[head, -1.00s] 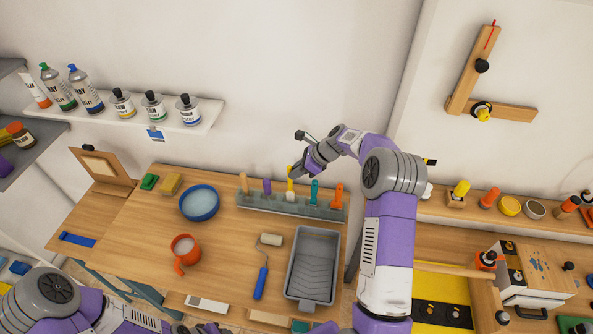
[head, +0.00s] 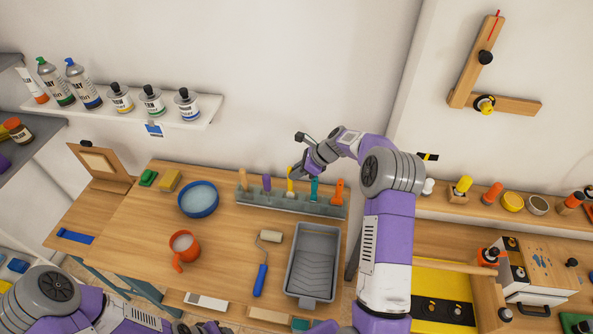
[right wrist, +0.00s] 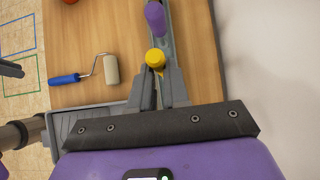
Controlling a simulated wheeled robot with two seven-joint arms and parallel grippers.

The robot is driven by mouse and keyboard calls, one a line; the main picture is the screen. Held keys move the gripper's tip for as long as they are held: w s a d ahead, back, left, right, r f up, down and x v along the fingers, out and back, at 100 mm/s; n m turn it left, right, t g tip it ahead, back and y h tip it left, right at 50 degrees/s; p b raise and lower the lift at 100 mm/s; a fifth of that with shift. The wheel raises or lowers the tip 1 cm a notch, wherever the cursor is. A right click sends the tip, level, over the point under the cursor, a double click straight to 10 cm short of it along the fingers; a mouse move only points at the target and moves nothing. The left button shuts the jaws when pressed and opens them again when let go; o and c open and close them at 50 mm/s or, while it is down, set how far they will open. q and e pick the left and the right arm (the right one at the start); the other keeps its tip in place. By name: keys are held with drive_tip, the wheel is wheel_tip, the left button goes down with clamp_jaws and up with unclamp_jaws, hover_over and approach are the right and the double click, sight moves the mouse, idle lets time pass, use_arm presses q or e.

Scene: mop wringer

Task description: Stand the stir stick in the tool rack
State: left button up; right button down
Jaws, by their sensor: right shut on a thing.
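The grey tool rack (head: 322,208) stands at the back of the wooden bench with several tools upright along it. A yellow-handled tool (head: 290,182) is upright at the rack's middle; its round yellow top also shows in the right wrist view (right wrist: 155,58). I cannot tell for sure if it is the stir stick. My right gripper (head: 298,172) is shut on it near the top, and its fingers show below the yellow top in the right wrist view (right wrist: 158,82). The tool's lower end is hard to make out. My left gripper (head: 205,328) is only partly visible at the bottom edge.
In the rack, purple (head: 267,183) and tan (head: 243,180) handles stand left of the held tool, teal (head: 314,189) and orange (head: 338,192) ones right. A roller (head: 262,268), grey paint tray (head: 311,255), orange cup (head: 184,245) and blue bowl (head: 198,198) sit in front.

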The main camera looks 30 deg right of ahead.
drive_tip(key=shift+f+b, duration=0.45)
drive_tip(key=shift+f, duration=0.5)
drive_tip(key=c, duration=1)
unclamp_jaws()
drive_tip(key=shift+c, duration=0.2)
drive_tip(key=v, duration=0.7)
drive_tip(key=shift+s+d+r, duration=0.15)
drive_tip(key=shift+r, duration=0.1)
